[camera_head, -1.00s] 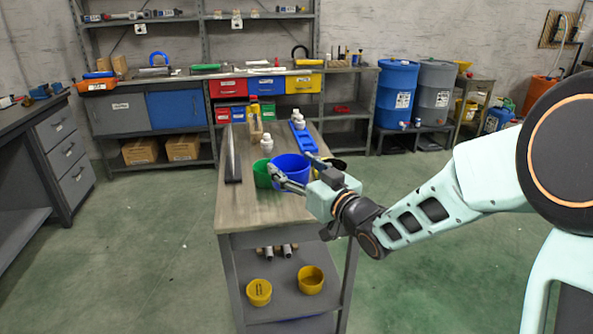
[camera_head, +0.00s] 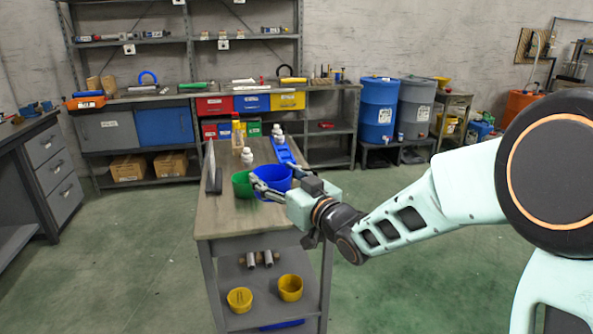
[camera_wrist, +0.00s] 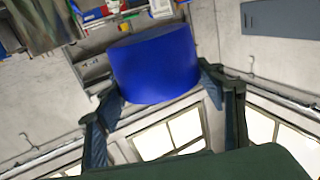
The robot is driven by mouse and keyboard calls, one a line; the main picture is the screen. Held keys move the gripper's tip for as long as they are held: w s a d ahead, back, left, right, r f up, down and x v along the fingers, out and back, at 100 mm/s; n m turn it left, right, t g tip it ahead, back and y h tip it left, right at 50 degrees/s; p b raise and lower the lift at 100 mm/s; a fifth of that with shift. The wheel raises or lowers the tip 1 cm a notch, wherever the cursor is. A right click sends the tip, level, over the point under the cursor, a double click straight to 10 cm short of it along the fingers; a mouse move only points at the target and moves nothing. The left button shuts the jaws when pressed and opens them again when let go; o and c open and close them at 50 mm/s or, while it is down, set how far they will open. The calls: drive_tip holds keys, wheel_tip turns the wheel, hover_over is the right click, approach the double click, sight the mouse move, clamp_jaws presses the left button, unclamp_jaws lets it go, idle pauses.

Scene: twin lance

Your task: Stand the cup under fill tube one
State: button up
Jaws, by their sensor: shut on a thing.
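The blue cup (camera_head: 270,183) is upright above or on the far-middle part of the wooden bench top; I cannot tell whether its base touches the wood. My gripper (camera_head: 277,180) is shut on it, one finger on each side. In the wrist view the blue cup (camera_wrist: 155,68) fills the space between the fingers of my gripper (camera_wrist: 158,85). A green cup (camera_head: 241,186) stands just left of it on the bench. I cannot make out fill tube one with certainty; a thin tube hangs by a wooden board (camera_head: 530,45) at the far upper right.
The wooden bench top (camera_head: 222,222) also carries white bottles (camera_head: 249,158), a blue tray (camera_head: 285,150) and an upright dark panel (camera_head: 214,168). Two yellow cups (camera_head: 290,287) sit on its lower shelf. Blue and grey drums (camera_head: 378,112) stand at the back. The green floor at right is open.

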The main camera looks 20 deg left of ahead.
drive_tip(key=w+d+f+m+t+h, duration=0.2)
drive_tip(key=w+d+f+t+h, duration=0.1)
drive_tip(key=d, duration=0.6)
drive_tip(key=w+d+f+m+t+h, duration=0.2)
drive_tip(key=w+d+f+m+h, duration=0.1)
drive_tip(key=d, duration=0.6)
drive_tip(key=s+d+f+m+t+h, duration=0.1)
drive_tip(key=d+f+m+h, duration=0.2)
drive_tip(key=d, duration=0.8)
drive_tip(key=s+d+m+t+h, duration=0.1)
drive_tip(key=d+m+h, duration=0.3)
drive_tip(key=d, duration=0.7)
wheel_tip(320, 180, up, 21)
drive_tip(key=n+h+p, duration=0.1)
drive_tip(key=p, duration=2.1)
drive_tip(key=shift+w+a, duration=0.2)
drive_tip(key=shift+w, duration=0.05)
